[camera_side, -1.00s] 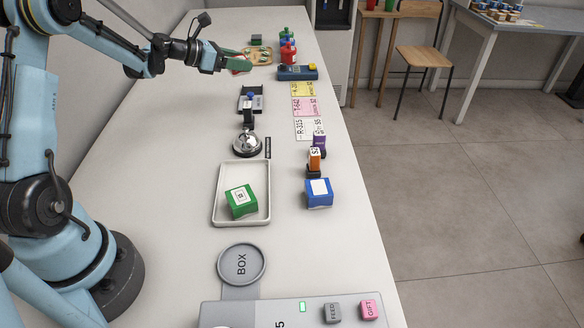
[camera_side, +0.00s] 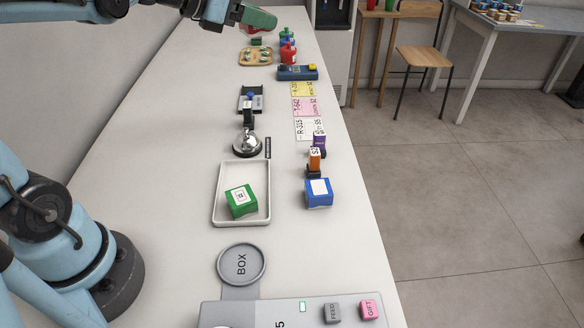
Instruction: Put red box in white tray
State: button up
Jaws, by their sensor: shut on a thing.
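The white tray (camera_side: 216,206) lies flat on the counter, left of the middle. A green box (camera_side: 241,201) with a white label sits in its front part.
A blue box (camera_side: 319,195) stands right of the tray, with an orange stamp (camera_side: 315,160) behind it. A chrome bell (camera_side: 247,145) is just behind the tray.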

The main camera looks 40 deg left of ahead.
jog(key=s+d+r, duration=0.2)
jog(key=s+d, duration=0.3)
jog(key=s, duration=0.2)
jog(key=shift+d, duration=0.4)
jog(key=shift+n+y, duration=0.5)
jog(key=w+a, duration=0.1)
jog(key=w+a+f, duration=0.1)
jog(key=w, duration=0.1)
jog(key=w+a, duration=0.2)
jog(key=shift+w+f, duration=0.1)
jog(key=shift+f, duration=0.15)
jog(key=w+a+f+n, duration=0.1)
jog(key=w+a+f, duration=0.3)
jog(key=w+a, duration=0.15)
jog(key=n+t+y, duration=0.1)
jog(key=n+y, duration=0.1)
jog(key=y, duration=0.1)
send_over(227, 95)
notch_tip(227, 95, down, 20)
jog(key=shift+r, duration=0.2)
jog(key=shift+f, duration=2)
jog(key=shift+f, duration=0.2)
